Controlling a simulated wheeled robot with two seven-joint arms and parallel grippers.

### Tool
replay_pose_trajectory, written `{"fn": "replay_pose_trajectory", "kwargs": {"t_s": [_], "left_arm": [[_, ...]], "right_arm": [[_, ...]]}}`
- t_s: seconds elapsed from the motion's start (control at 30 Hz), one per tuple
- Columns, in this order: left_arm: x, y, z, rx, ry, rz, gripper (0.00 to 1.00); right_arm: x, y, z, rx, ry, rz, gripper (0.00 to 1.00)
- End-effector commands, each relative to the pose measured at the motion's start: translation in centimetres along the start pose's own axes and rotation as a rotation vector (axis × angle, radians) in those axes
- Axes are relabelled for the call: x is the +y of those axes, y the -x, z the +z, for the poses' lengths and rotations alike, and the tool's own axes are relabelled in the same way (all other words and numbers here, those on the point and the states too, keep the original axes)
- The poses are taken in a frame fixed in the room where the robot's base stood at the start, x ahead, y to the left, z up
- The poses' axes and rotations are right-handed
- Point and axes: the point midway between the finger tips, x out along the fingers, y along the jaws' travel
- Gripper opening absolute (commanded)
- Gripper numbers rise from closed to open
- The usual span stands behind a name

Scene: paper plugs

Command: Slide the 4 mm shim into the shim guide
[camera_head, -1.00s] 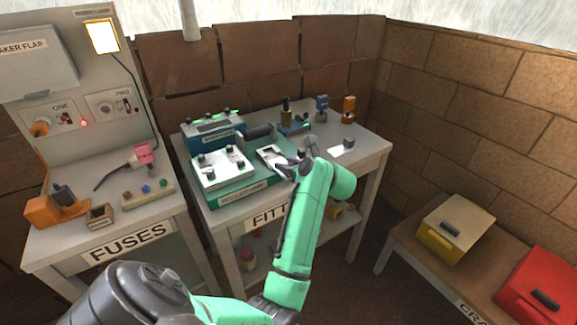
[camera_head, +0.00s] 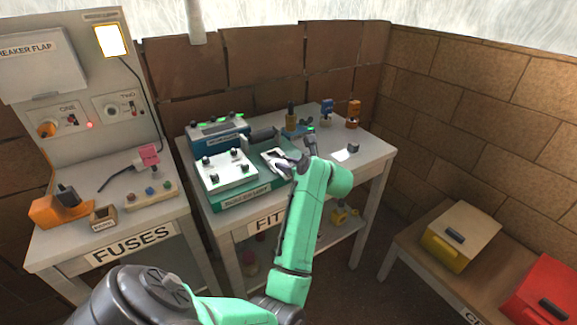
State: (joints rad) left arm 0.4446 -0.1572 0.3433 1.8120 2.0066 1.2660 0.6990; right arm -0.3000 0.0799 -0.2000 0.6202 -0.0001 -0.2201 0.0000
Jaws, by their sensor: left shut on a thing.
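My left gripper (camera_head: 287,163) is over the right part of the green fixture (camera_head: 240,199) on the fitting bench. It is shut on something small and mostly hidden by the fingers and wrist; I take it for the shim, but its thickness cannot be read. A pale metal piece (camera_head: 270,155) shows just left of the fingers, on the fixture. A white block with dark knobs (camera_head: 226,170) sits on the fixture's left part. I cannot tell which part is the shim guide, or whether the held piece touches it. My right gripper is not in view.
A blue device with green lights (camera_head: 218,134) stands behind the fixture. Several small coloured pieces, including an orange one (camera_head: 353,114), stand along the bench's back. A small dark block (camera_head: 352,148) lies at right. The fuses table (camera_head: 110,215) is at left; the bench's right front is clear.

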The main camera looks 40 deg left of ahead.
Motion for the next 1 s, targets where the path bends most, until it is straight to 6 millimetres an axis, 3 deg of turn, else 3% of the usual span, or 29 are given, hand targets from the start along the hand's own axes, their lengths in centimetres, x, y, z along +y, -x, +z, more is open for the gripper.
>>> {"fn": "replay_pose_trajectory", "kwargs": {"t_s": [1.0], "left_arm": [[0.0,-2.1,0.8,0.0,0.0,-0.001,0.0]], "right_arm": [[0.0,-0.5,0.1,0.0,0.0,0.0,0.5]]}}
